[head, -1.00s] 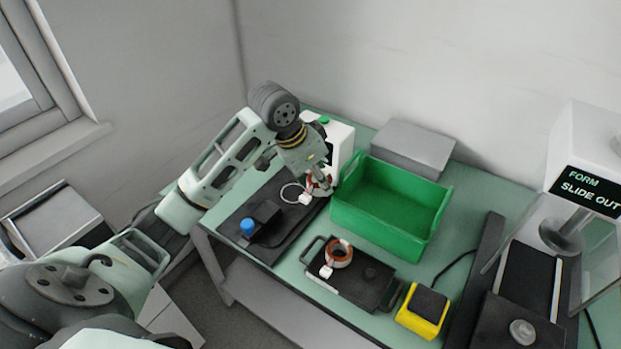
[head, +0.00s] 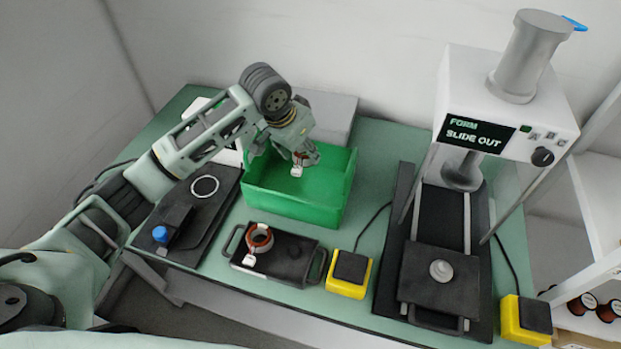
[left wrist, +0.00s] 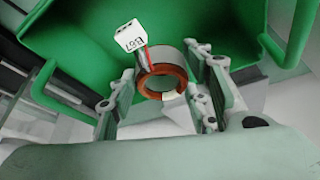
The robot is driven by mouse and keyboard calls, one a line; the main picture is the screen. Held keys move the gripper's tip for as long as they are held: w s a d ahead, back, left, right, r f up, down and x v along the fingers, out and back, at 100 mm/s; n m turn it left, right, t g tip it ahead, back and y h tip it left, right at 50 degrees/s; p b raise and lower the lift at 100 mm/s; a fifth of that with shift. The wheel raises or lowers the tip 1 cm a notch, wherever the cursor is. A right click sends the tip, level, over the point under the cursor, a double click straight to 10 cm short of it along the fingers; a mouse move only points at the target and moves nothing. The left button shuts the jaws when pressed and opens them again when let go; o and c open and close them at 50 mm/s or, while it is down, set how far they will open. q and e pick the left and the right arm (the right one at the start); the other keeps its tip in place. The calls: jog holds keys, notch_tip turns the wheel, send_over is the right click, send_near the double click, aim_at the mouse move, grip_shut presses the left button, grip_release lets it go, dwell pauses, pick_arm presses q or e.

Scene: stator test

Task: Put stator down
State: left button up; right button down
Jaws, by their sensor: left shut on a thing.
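My left gripper (head: 302,156) is shut on a stator and holds it over the green bin (head: 335,205). In the left wrist view the stator (left wrist: 161,80) is a grey ring with orange copper winding, between the two fingers, with a white connector (left wrist: 130,36) marked with small text. In the head view the fingers hide most of it, and the white connector (head: 296,171) shows against the bin. I cannot tell its exact height above the bin floor. A second stator (head: 259,239) sits on a black tray (head: 290,262) in front of the bin. My right gripper is not in view.
A black test fixture (head: 175,228) with an empty ring and a blue knob is left of the bin. A grey box (head: 330,112) stands behind it. A forming machine (head: 500,110) stands at the right, with yellow pedal boxes (head: 349,275) nearby.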

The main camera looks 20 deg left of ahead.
pick_arm(q)
jog(key=f, duration=0.5)
jog(key=shift+s+a+p, duration=0.15)
jog(key=shift+s+p, duration=0.1)
jog(key=shift+p, duration=0.1)
notch_tip(320, 180, down, 3)
jog(key=shift+f, duration=0.5)
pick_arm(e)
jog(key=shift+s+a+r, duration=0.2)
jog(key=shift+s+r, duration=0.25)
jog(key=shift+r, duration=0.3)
pick_arm(q)
jog(key=shift+f, duration=0.1)
jog(key=o, duration=1.5)
jog(key=shift+f, duration=0.1)
jog(key=shift+c, duration=0.2)
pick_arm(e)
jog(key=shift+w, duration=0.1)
pick_arm(q)
jog(key=v, duration=1.2)
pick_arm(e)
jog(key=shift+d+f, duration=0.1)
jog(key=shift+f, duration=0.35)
